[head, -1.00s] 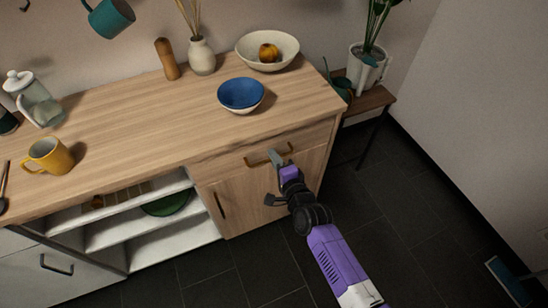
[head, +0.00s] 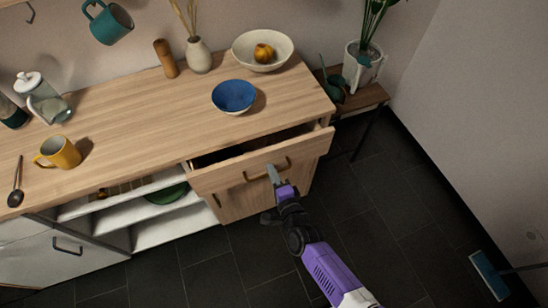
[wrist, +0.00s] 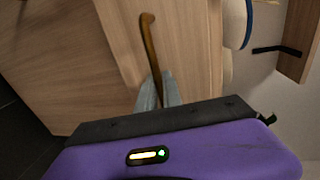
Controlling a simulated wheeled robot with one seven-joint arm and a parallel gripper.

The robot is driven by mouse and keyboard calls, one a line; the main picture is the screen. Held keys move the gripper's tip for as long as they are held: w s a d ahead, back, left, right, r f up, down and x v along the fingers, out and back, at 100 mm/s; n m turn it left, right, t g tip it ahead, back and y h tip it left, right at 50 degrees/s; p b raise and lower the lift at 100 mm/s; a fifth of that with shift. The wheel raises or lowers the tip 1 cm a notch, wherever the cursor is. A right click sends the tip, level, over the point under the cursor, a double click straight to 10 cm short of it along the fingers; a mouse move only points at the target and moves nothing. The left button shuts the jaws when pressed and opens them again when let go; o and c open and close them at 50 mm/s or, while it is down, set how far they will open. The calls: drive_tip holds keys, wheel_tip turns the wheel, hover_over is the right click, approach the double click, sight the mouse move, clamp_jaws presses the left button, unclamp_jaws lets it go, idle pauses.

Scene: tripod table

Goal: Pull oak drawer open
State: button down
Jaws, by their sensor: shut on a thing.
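The oak drawer (head: 226,176) sits under the counter top at its right end and stands partly open, with a dark gap showing behind its front. Its brass bar handle (head: 253,173) runs across the front; the handle also shows in the wrist view (wrist: 149,45). The inside of the drawer is mostly hidden in shadow.
On the counter top (head: 130,150) stand a blue bowl (head: 234,96), a cream bowl (head: 240,50) with fruit and a yellow mug (head: 58,152). A cupboard door (head: 240,203) is below the drawer. The dark floor (head: 200,275) in front is clear. A plant stool (head: 365,98) stands right.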

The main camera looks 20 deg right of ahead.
drive_tip(key=f+v, duration=0.1)
drive_tip(key=v, duration=0.7)
drive_tip(key=f+v, duration=0.2)
drive_tip(key=v, duration=0.7)
drive_tip(key=shift+s+f, duration=0.3)
drive_tip(key=shift+s, duration=0.2)
drive_tip(key=c, duration=1.5)
unclamp_jaws()
drive_tip(key=b+v, duration=0.1)
drive_tip(key=v, duration=0.6)
drive_tip(key=shift+s, duration=0.35)
